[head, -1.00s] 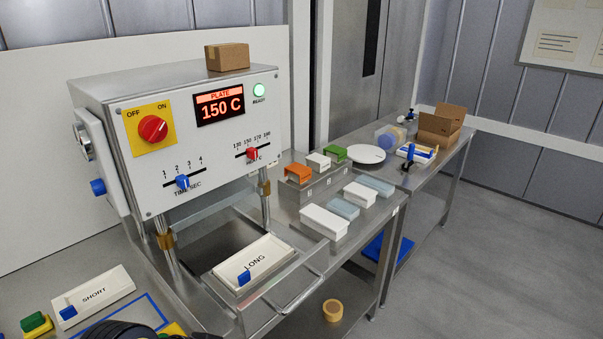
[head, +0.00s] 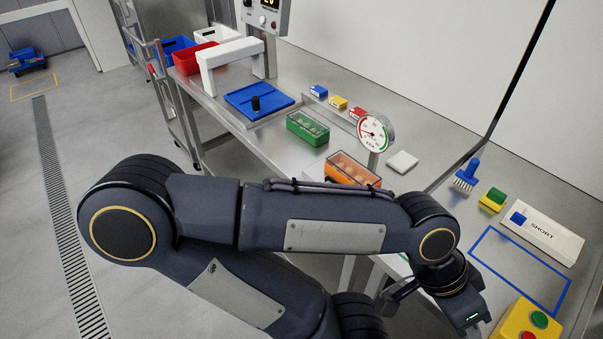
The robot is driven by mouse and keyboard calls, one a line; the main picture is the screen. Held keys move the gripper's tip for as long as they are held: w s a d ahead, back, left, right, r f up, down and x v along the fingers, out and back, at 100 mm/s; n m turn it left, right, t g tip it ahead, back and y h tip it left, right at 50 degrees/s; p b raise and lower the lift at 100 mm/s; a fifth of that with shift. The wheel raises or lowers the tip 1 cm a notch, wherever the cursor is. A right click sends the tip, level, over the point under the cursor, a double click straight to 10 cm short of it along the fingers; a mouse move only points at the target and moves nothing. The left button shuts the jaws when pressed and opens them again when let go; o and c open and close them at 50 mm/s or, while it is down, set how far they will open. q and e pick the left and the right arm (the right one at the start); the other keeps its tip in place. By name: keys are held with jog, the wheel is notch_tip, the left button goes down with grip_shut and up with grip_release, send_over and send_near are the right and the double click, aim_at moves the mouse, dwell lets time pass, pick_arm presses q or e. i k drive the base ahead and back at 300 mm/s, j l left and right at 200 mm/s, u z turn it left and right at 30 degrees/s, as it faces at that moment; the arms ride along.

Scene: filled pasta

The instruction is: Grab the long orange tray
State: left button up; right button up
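An orange tray (head: 338,174) with pale filled pieces under a clear top stands on the steel counter in the middle of the head view. My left forearm covers part of its near side. A green tray (head: 297,131) with similar contents stands just behind it to the left. My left arm comes in from the left and crosses in front of the orange tray. My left gripper (head: 458,303) is at the lower right, apart from the tray; its fingers are not clear enough to tell open or shut. My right gripper is not in view.
A blue brush (head: 467,175), a SHORT block (head: 540,232) and a yellow button box (head: 528,328) are further right. A blue board (head: 258,101) lies behind the green tray.

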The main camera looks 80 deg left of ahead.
aim_at(344, 168)
jog(key=u, duration=2.5)
jog(key=i+j+z, duration=0.3)
jog(key=i+j, duration=0.15)
jog(key=j, duration=0.2)
jog(key=i+j+z, duration=0.15)
jog(key=j, duration=0.25)
jog(key=i+j+z, duration=0.1)
jog(key=j, duration=0.3)
jog(key=i+j+z, duration=0.15)
jog(key=j, duration=0.25)
jog(key=i+j+z, duration=0.15)
jog(key=j, duration=0.25)
jog(key=i+j+z, duration=0.15)
jog(key=j, duration=0.3)
jog(key=i+j+z, duration=0.15)
jog(key=j, duration=0.3)
